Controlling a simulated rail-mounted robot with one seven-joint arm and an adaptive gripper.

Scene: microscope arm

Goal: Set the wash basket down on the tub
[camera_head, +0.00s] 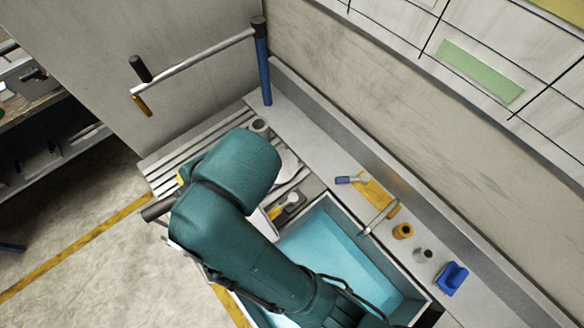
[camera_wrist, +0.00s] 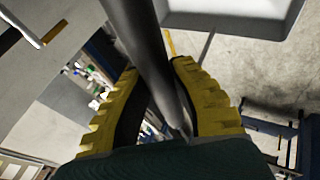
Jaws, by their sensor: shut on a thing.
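My gripper (camera_wrist: 157,75) has yellow ridged fingers with black pads, closed on both sides of a thick dark grey bar (camera_wrist: 146,40). The bar looks like the wash basket's handle; a grey tray-like body with rounded corners (camera_wrist: 236,18) shows at the top of the wrist view, but I cannot tell whether they join. In the head view, the bar's dark end (camera_head: 157,210) sticks out left of my arm, which hides most of the gripper. The tub (camera_head: 340,250) is a light-blue basin sunk in the counter, right of the gripper and partly behind my arm.
A slatted drainboard (camera_head: 165,165) lies left of the tub. A blue post with a horizontal grey rail (camera_head: 195,62) stands behind it. A faucet (camera_head: 380,215), an orange pot (camera_head: 402,231), a grey cup (camera_head: 423,255) and a blue item (camera_head: 451,278) line the tub's back edge.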

